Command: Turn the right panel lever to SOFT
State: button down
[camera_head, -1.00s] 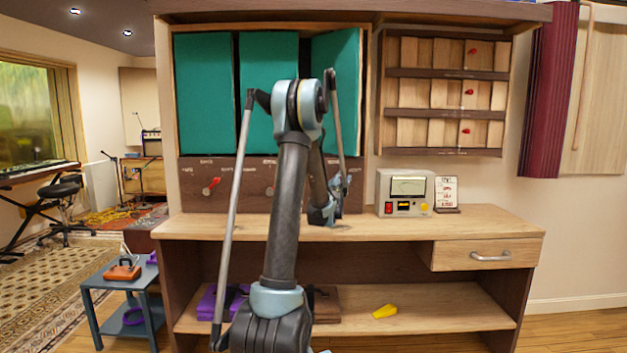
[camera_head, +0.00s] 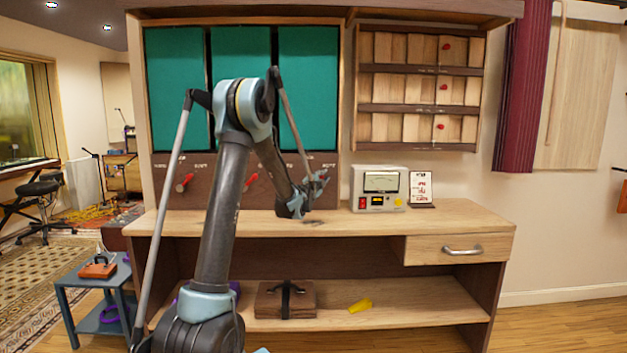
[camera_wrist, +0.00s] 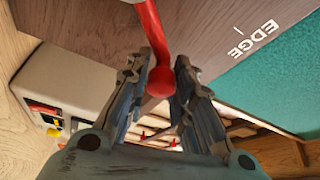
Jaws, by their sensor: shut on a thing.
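The right panel (camera_head: 308,90) is teal and lies flat in line with the two panels beside it. Its lever is a red rod with a round knob (camera_wrist: 162,80) in the wrist view. My gripper (camera_wrist: 168,75) is shut on this lever, with one finger on each side of the knob. The word EDGE shows on the brown board beside the lever; the SOFT mark is not readable here. In the head view my gripper (camera_head: 320,184) is at the lower board under the right panel and hides most of that lever.
Two more red levers, left (camera_head: 184,182) and middle (camera_head: 251,181), sit on the board. A meter box (camera_head: 380,188) and a small card (camera_head: 422,188) stand on the bench to the right. A rack with red pegs (camera_head: 418,148) hangs above. The bench front is clear.

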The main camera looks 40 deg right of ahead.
jog(key=shift+w+a+f, duration=0.15)
jog(key=shift+w+a, duration=0.15)
jog(key=c, duration=1.4)
grip_release()
jog(key=shift+w, duration=0.15)
jog(key=shift+s+a, duration=0.3)
jog(key=shift+s, duration=0.15)
jog(key=v, duration=1.1)
jog(key=shift+w+a, duration=0.15)
jog(key=shift+w, duration=0.05)
